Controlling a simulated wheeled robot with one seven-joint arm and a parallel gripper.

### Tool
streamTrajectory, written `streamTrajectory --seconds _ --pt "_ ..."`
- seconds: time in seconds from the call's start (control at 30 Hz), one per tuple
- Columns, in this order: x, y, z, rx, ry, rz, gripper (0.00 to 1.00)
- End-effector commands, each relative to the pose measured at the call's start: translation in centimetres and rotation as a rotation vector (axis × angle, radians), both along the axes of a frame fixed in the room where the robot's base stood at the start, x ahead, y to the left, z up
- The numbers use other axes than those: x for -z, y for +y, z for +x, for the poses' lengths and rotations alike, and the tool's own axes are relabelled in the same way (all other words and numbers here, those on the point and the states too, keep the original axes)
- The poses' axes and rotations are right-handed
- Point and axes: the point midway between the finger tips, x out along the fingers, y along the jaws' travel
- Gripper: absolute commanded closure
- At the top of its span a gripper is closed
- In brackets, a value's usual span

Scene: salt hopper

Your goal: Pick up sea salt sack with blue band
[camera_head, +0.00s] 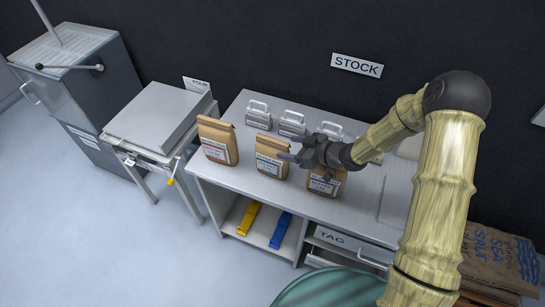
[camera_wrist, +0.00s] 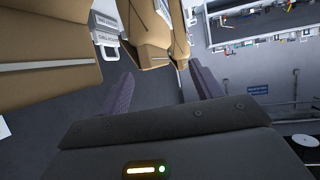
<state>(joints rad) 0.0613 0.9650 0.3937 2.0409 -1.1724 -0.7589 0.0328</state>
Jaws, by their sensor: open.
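Three brown paper sacks stand in a row on the grey bench in the head view. The left sack (camera_head: 216,141) has a red band on its label. The middle sack (camera_head: 270,157) and the right sack (camera_head: 326,186) have labels with darker, bluish bands, too small to tell apart surely. My gripper (camera_head: 290,157) is open above the bench, its fingers pointing left towards the middle sack's upper part. It partly hides the right sack. In the wrist view the open fingers (camera_wrist: 160,92) have brown sacks (camera_wrist: 145,35) beyond them and a large near sack (camera_wrist: 40,75) at left.
Several small metal-handled containers (camera_head: 292,125) stand behind the sacks under the STOCK sign (camera_head: 357,65). A yellow item (camera_head: 248,219) and a blue item (camera_head: 281,230) lie on the lower shelf. A grey stand (camera_head: 158,117) is at left, with printed salt sacks (camera_head: 500,258) at right.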

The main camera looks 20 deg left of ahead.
Motion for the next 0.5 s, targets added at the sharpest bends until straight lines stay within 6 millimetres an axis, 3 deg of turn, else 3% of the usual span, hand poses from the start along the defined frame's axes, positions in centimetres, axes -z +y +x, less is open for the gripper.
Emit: streamTrajectory --seconds 0.13,0.5 --pt "0.68 1.46 0.42 0.000 0.000 -0.001 0.35" --pt "0.86 1.68 0.53 0.000 -0.001 -0.001 0.35"
